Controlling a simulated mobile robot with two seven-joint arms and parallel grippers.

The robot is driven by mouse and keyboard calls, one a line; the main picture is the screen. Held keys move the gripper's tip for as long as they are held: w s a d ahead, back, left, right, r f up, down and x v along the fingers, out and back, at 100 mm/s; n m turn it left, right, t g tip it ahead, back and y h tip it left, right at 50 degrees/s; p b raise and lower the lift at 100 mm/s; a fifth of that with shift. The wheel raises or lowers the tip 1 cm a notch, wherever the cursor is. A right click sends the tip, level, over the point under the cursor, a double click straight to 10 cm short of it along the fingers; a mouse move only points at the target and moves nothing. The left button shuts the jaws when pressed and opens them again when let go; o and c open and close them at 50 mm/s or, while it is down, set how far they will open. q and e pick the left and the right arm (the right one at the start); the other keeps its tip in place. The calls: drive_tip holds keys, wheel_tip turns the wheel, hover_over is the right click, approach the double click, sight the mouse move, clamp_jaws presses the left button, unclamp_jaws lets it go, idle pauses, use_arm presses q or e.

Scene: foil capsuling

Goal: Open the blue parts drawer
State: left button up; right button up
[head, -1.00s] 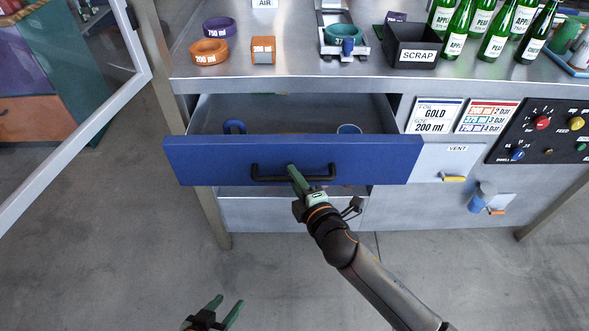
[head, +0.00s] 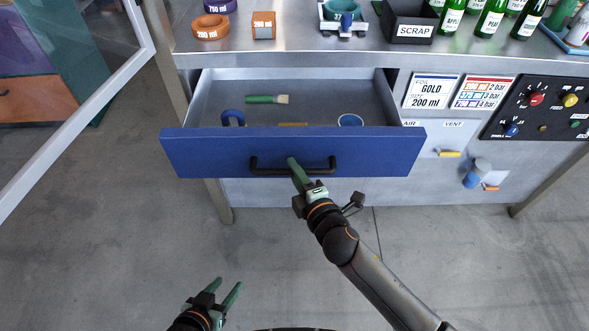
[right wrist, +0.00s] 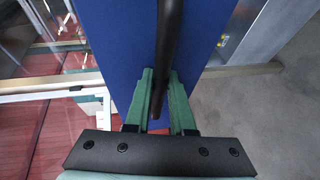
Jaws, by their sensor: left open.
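The blue parts drawer (head: 200,153) is pulled out from under the metal bench, and its grey inside shows. Its dark bar handle (head: 322,169) runs across the front; it also shows in the right wrist view (right wrist: 169,45). My left gripper (head: 228,285) is open and empty, low over the floor, well apart from the drawer.
Inside the drawer lie a green-handled brush (head: 265,99), a blue ring-like part (head: 232,118) and a round blue-rimmed item (head: 350,120). The bench top (head: 290,50) holds foil rings, a scrap bin (head: 408,28) and bottles. A control panel (head: 540,110) is at right. The floor in front is clear.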

drive_tip(key=o, duration=0.4)
use_arm(q)
drive_tip(key=shift+w+r, duration=0.15)
drive_tip(key=shift+w, duration=0.15)
use_arm(e)
drive_tip(key=shift+s, duration=0.1)
use_arm(q)
drive_tip(key=shift+s+a, duration=0.15)
drive_tip(key=shift+s, duration=0.25)
use_arm(e)
drive_tip(key=v, duration=1.2)
drive_tip(key=shift+s, duration=0.15)
use_arm(q)
drive_tip(key=shift+w+r+p, duration=0.15)
drive_tip(key=shift+w+p, duration=0.1)
drive_tip(key=shift+p, duration=0.05)
use_arm(e)
drive_tip(key=shift+d, duration=0.15)
